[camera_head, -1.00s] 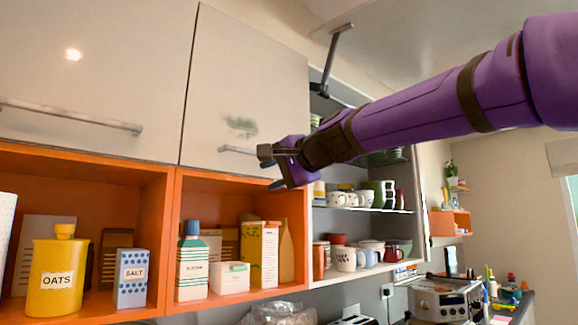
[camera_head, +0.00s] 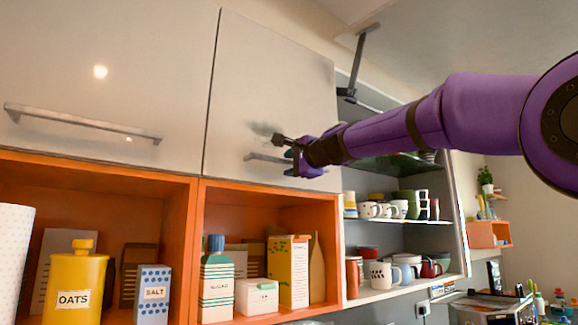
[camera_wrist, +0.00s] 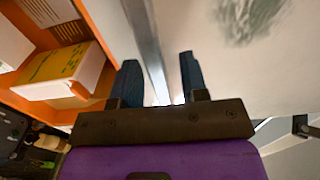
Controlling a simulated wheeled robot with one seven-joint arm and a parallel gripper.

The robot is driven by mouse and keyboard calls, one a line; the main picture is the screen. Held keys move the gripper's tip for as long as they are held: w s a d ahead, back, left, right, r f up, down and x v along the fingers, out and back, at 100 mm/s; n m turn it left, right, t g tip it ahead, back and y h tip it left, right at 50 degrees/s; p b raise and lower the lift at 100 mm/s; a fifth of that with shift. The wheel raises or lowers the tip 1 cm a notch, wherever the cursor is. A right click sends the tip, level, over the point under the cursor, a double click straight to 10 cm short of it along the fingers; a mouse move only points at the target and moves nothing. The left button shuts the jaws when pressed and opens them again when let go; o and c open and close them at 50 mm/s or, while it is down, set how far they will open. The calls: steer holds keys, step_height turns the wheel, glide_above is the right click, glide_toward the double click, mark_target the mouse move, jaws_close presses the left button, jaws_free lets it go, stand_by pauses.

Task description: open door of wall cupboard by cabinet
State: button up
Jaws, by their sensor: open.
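Two pale flat cupboard doors hang above orange shelves in the head view. The left door (camera_head: 100,70) has a long bar handle (camera_head: 80,124). The narrower right door (camera_head: 275,80) is shut, with a grey-green smudge and a bar handle (camera_head: 262,158) near its lower edge. My gripper (camera_head: 284,156) is at the right end of this handle and covers part of it. In the wrist view my gripper (camera_wrist: 158,66) is open, and the metal handle (camera_wrist: 145,42) runs between its two fingers. I cannot tell whether a finger touches it.
Open orange shelves (camera_head: 198,240) below hold an oats jar (camera_head: 75,285), a salt box (camera_head: 153,292), a bottle and cartons. To the right, an open cupboard holds mugs (camera_head: 385,274), with a raised lift arm (camera_head: 358,62) above.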

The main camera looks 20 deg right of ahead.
steer(key=shift+w+a, duration=0.3)
steer(key=shift+w, duration=0.35)
steer(key=shift+c, duration=0.2)
jaws_close()
